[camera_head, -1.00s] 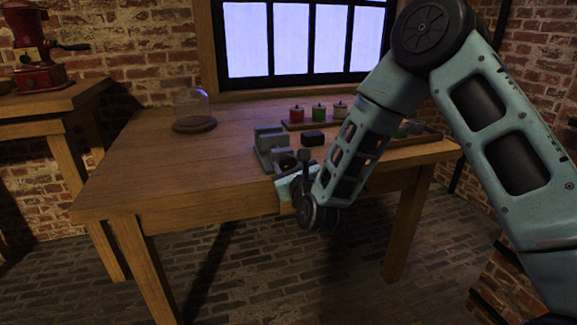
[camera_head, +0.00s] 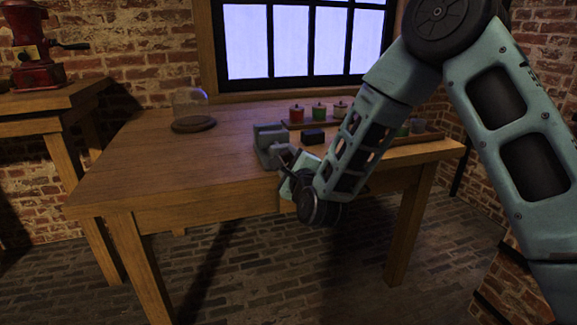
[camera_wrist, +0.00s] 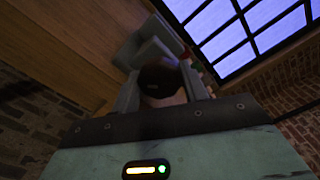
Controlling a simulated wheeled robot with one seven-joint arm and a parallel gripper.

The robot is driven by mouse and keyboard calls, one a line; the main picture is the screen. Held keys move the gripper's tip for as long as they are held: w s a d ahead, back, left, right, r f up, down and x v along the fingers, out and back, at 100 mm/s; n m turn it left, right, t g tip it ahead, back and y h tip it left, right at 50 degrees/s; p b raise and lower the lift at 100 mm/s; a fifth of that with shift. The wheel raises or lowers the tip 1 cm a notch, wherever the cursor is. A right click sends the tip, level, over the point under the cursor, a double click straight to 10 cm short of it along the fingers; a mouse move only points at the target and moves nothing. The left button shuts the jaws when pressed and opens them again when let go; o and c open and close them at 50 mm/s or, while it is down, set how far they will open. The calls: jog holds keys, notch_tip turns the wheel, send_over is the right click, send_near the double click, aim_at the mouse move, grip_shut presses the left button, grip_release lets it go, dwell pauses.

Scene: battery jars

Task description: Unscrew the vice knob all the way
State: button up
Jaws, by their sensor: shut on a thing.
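The grey vice (camera_head: 270,144) stands at the front edge of the wooden table in the head view. In the wrist view its grey body (camera_wrist: 146,44) shows just beyond my fingers. The dark round vice knob (camera_wrist: 160,78) sits between the fingers of my gripper (camera_wrist: 162,92), which is shut on it. In the head view my gripper (camera_head: 287,160) is at the front of the vice, and the knob is largely hidden by it and my wrist.
The table (camera_head: 140,165) has clear room on its left. A glass dome (camera_head: 191,108) stands at the back left. A small black block (camera_head: 314,136) lies right of the vice. Several jars (camera_head: 319,110) stand behind on a tray. A red grinder (camera_head: 33,50) stands on another table.

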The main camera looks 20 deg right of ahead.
jog(key=n+b, duration=0.2)
jog(key=n, duration=0.4)
jog(key=shift+f, duration=0.1)
jog(key=n+b, duration=0.1)
jog(key=n, duration=0.4)
jog(key=shift+n, duration=0.4)
jog(key=n+b, duration=0.1)
jog(key=n, duration=0.4)
jog(key=shift+a+n, duration=0.1)
jog(key=shift+n, duration=0.2)
jog(key=n, duration=1)
jog(key=shift+s+n+p, duration=0.1)
jog(key=shift+n+p, duration=0.25)
jog(key=shift+n, duration=0.05)
jog(key=n+p, duration=0.2)
jog(key=n, duration=0.3)
jog(key=n+p, duration=0.3)
jog(key=n, duration=0.3)
jog(key=shift+n, duration=0.4)
jog(key=shift+n+p, duration=1.75)
jog(key=shift+n, duration=0.75)
